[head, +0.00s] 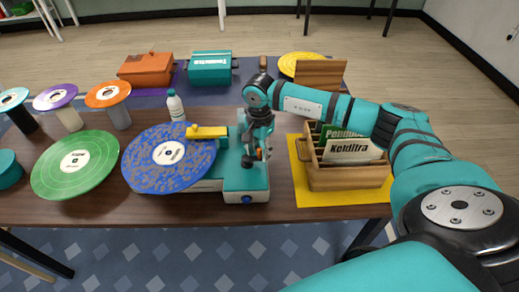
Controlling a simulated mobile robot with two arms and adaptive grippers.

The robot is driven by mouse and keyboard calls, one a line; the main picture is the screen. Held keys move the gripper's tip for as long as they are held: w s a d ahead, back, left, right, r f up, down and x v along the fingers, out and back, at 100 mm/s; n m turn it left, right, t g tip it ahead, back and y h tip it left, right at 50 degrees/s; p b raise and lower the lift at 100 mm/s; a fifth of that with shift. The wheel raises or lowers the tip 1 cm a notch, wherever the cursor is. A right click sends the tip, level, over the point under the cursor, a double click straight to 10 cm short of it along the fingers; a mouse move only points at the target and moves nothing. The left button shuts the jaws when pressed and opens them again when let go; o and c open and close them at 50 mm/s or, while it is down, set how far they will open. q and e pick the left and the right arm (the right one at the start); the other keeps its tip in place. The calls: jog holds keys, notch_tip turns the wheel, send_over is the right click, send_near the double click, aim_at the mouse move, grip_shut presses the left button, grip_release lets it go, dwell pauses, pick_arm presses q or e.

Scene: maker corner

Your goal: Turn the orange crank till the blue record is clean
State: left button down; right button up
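The blue record (168,157) lies flat on a teal and white machine (246,183), with brown specks over much of its blue surface and a pale label in the middle. A yellow bar (206,132) reaches from the machine over the record's back edge. My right gripper (257,155) points down at the machine's upper part, right of the record. Its fingers are small and dark here, and whether they are closed on anything is unclear. I cannot clearly make out the orange crank; the gripper covers that spot. My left gripper is out of view.
A green record (75,166) lies left of the blue one. A white bottle (176,106) stands behind. A wooden crate (346,176) with record sleeves sits on a yellow mat (301,179) at right. Several spindles with discs stand at left; orange (146,68) and teal (209,68) boxes are behind.

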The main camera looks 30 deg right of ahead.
grip_shut()
